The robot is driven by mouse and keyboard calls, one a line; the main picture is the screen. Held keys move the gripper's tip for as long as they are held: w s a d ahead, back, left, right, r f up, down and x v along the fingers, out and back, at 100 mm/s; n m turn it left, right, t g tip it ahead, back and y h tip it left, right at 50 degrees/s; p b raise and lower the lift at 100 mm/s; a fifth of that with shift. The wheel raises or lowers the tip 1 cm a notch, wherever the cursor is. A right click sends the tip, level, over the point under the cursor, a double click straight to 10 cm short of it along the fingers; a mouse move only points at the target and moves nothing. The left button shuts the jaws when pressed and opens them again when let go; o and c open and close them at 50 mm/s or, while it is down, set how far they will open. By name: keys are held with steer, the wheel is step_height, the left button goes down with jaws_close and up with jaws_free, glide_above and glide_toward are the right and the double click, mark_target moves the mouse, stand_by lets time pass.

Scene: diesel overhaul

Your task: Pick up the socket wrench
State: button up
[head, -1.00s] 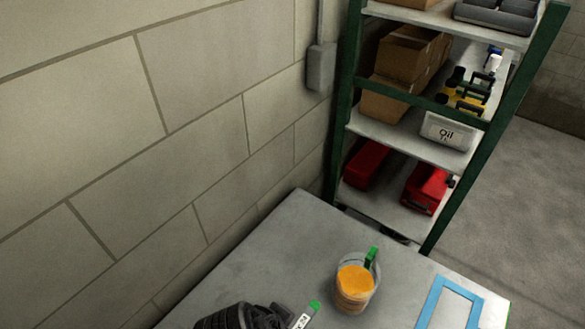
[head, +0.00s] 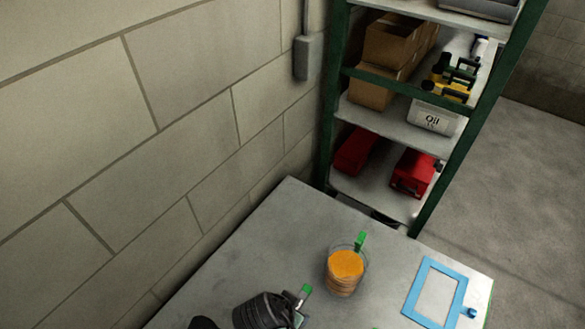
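I cannot make out a socket wrench in the head view. A dark ribbed round object (head: 262,312) is at the bottom edge of the picture, on the near part of the grey table. A green-tipped piece (head: 306,289) shows beside its right side. I cannot tell what these two are. Another dark shape (head: 203,323) is cut off by the bottom edge. I cannot identify my gripper in this view.
The grey table (head: 290,215) holds a clear container with orange contents (head: 345,270) and a blue rectangular frame (head: 459,300). A block wall (head: 90,130) runs along the left. A green-framed shelf (head: 448,170) with boxes and oil cans stands behind.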

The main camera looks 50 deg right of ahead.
jaws_close()
stand_by(1.4)
